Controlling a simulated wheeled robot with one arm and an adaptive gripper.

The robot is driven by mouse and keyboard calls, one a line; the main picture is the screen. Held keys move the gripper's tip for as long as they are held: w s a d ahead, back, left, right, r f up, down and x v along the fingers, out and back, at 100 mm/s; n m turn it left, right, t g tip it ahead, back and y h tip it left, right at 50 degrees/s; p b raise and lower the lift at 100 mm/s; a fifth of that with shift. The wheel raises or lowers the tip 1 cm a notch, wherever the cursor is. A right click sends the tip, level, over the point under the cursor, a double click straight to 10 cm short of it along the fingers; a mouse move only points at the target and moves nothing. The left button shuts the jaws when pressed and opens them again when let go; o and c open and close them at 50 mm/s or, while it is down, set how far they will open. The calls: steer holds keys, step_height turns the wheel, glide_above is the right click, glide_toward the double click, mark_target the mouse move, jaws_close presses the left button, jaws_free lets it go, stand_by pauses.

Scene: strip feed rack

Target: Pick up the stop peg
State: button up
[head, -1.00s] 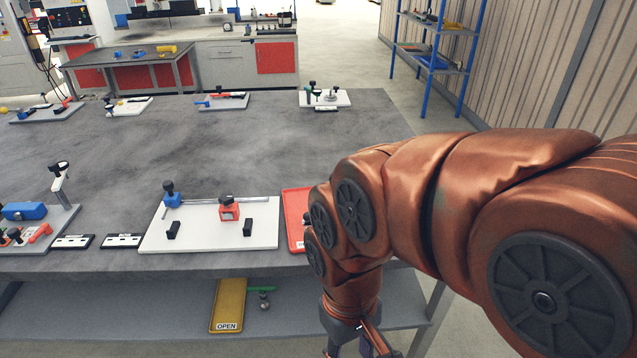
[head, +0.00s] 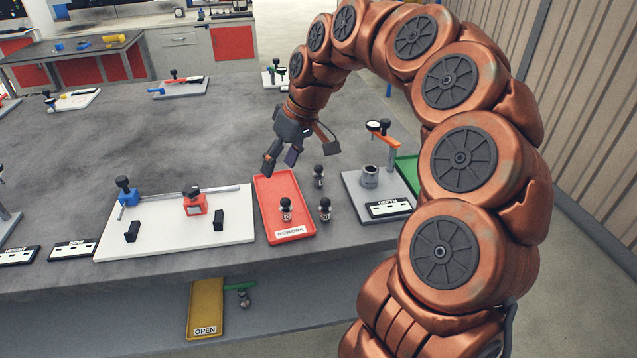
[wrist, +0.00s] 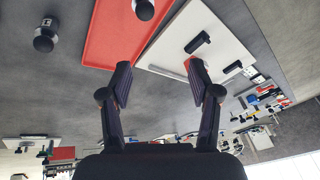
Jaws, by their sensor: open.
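Several small black-knobbed pegs with pale bands stand at the red tray; I cannot tell for sure which thing is the stop peg. One peg (head: 286,209) stands in the tray, another peg (head: 325,209) on the table at its right, and a third peg (head: 318,176) further back. The wrist view shows a peg in the tray (wrist: 144,10) and a peg on the table (wrist: 45,38). My gripper (head: 294,157) is open and empty above the back end of the tray, apart from the pegs. Its fingers (wrist: 160,85) are spread in the wrist view.
The red tray (head: 264,190) lies beside a white board (head: 165,238) with a blue clamp (head: 126,192), a red block (head: 194,203) and two black blocks. A grey plate (head: 357,196) with a metal cup is at right. The table's middle is clear.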

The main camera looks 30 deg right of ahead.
steer(key=m+t+b, duration=0.1)
steer(key=m+b, duration=0.1)
glide_above(316, 174)
steer(key=s+d, duration=0.2)
step_height(316, 174, down, 6)
steer(key=shift+h, duration=0.3)
steer(key=shift+p+x, duration=1)
steer(key=shift+x, duration=2.95)
steer(key=shift+d, duration=0.1)
jaws_close()
